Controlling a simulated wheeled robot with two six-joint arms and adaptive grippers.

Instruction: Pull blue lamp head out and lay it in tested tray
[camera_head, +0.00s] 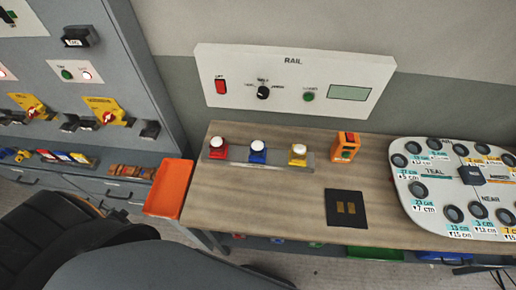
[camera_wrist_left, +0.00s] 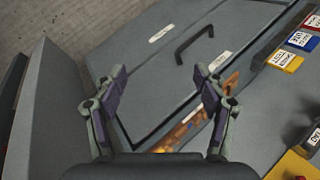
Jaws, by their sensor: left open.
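The blue lamp head (camera_head: 258,153), with a white round top, sits upright in the middle of a grey strip on the wooden bench, between a red one (camera_head: 218,149) and a yellow one (camera_head: 298,156). An empty orange tray (camera_head: 168,188) is at the bench's left end; no "tested" label is readable on it. My left gripper (camera_wrist_left: 161,76) is open and empty in the left wrist view, over a grey drawer front with a black handle (camera_wrist_left: 194,43). Neither gripper shows in the head view. The lamp and tray are not recognisable in the wrist view.
A RAIL panel (camera_head: 293,80) stands behind the bench. An orange box (camera_head: 345,147), a black pad (camera_head: 346,209) and a white board with round holes (camera_head: 457,185) lie to the right. A grey cabinet (camera_head: 135,75) with switches stands at left. Bare wood lies before the lamps.

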